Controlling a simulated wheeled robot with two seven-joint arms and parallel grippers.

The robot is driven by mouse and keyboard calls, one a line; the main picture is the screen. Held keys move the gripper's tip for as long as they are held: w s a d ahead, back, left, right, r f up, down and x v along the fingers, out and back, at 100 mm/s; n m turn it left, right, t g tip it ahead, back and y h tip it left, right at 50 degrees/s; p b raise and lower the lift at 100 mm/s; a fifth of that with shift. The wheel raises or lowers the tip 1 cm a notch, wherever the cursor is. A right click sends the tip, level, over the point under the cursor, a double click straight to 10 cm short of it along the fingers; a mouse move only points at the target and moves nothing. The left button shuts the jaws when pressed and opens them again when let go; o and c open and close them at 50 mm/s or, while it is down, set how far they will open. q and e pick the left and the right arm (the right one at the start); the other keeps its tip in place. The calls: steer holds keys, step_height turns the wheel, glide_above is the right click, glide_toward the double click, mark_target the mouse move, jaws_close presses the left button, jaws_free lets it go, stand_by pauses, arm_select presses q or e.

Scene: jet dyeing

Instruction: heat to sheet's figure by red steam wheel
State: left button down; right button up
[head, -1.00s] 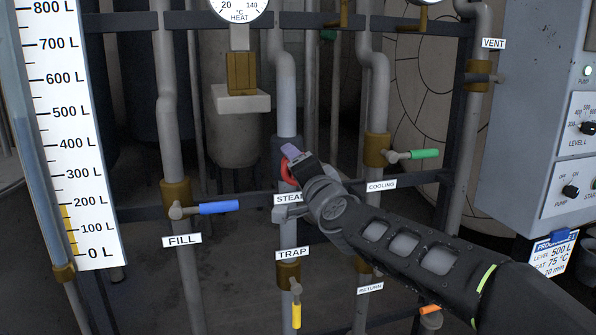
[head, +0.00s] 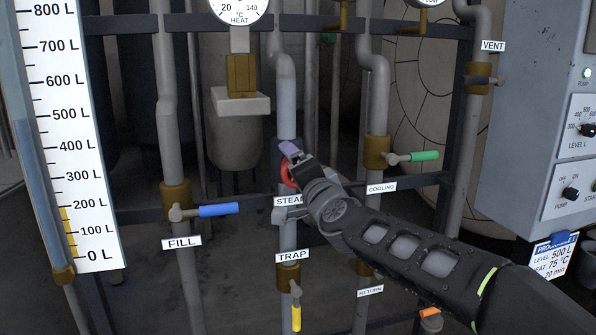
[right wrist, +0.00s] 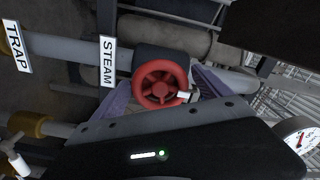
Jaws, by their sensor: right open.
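The red steam wheel (head: 287,174) sits on the pipe above the STEAM label (head: 287,201), partly hidden by my right gripper (head: 291,152). In the right wrist view the wheel (right wrist: 161,86) lies between the two purple fingers of my right gripper (right wrist: 163,90), which are apart; I cannot tell whether they touch the rim. My left gripper is out of view.
The level scale (head: 65,130) stands at left, its yellow strip near 200 L. Nearby are the blue FILL handle (head: 219,209), green COOLING handle (head: 424,156), yellow TRAP handle (head: 296,318) and orange handle (head: 430,312). The control panel (head: 540,140) is at right.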

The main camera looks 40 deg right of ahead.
steer(key=shift+s, duration=0.15)
steer(key=p+v, duration=0.1)
steer(key=v, duration=0.6)
steer(key=shift+s+a, duration=0.15)
steer(key=shift+s, duration=0.1)
